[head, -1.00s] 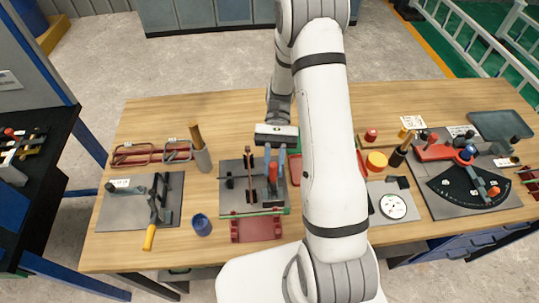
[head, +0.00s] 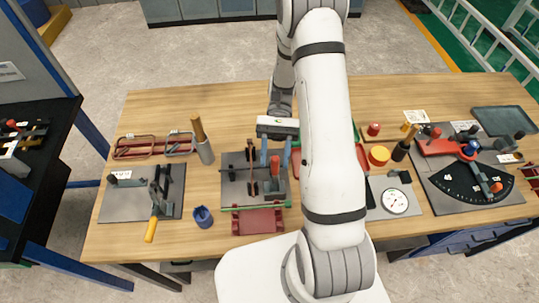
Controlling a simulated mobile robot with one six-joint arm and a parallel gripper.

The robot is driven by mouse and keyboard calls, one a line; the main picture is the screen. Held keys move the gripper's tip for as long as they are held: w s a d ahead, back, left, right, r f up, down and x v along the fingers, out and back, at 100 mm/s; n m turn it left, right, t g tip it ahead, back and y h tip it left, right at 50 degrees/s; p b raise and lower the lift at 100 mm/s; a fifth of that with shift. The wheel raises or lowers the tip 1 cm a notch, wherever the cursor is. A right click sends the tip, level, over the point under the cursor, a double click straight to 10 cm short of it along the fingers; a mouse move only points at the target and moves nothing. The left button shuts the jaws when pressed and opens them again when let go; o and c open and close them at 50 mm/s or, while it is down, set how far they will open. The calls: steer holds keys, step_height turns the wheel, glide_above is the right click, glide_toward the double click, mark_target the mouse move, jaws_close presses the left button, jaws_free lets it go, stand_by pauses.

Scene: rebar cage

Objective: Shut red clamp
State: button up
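A clamp with a red handle (head: 276,167) stands on a dark grey plate (head: 235,193) near the middle of the table in the head view. Its red handle points up. My gripper (head: 276,158) is above the plate, pointing down, with its two blue-grey fingers apart on either side of the red handle. I cannot tell whether the fingers touch the handle. The clamp's lower part is small and partly hidden, so its jaw state is unclear.
A dark red block (head: 258,221) sits in front of the plate. A blue cup (head: 203,218) and a yellow-handled clamp (head: 152,228) are to the left. A dial gauge (head: 395,201) is to the right of my arm. Bare wood shows at the back left.

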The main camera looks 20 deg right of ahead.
steer(key=shift+w+f, duration=0.1)
steer(key=shift+w, duration=0.15)
steer(key=b+v, duration=0.2)
steer(key=v, duration=0.5)
steer(key=shift+d, duration=0.15)
